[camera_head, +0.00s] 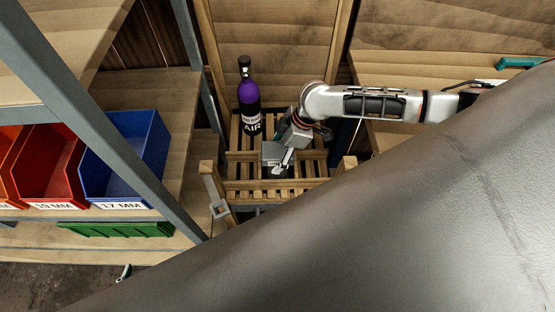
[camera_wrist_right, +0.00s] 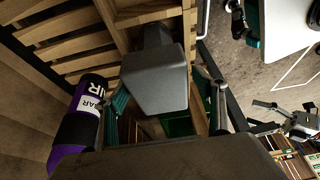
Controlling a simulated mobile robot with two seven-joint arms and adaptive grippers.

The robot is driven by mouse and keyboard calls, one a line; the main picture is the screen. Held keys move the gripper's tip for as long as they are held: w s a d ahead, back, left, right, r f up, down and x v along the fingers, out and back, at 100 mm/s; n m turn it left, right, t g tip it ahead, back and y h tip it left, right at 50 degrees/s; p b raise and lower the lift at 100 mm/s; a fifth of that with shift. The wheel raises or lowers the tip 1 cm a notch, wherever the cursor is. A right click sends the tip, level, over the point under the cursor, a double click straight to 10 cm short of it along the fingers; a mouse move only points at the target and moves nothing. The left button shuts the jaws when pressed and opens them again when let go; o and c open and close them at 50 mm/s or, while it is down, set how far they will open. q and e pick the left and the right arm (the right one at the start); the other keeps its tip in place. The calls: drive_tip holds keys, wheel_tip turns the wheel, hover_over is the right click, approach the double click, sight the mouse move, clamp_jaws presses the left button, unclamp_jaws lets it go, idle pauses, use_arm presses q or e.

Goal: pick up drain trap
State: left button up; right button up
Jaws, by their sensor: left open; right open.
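The drain trap, which I take to be the dark grey block (camera_head: 271,152), sits in the slatted wooden crate. It shows large in the right wrist view (camera_wrist_right: 155,82). My right gripper (camera_head: 281,165) is over the crate, right at the block. In the right wrist view its two open fingers (camera_wrist_right: 166,108) stand to either side of the block; contact cannot be told. The block's lower part is hidden. My left gripper (camera_head: 124,272) shows only as a small tip at the lower left, away from the crate, and is open.
A purple and black AIR bottle (camera_head: 249,98) stands at the crate's back left, close to the right gripper. The crate's slatted rim (camera_head: 280,186) surrounds the block. Shelves with a blue bin (camera_head: 125,155) and red bin (camera_head: 55,165) are left. A large grey surface (camera_head: 400,220) blocks the lower right.

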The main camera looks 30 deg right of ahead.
drive_tip(key=shift+c, duration=0.3)
drive_tip(key=c, duration=1.5)
drive_tip(key=shift+r, duration=0.1)
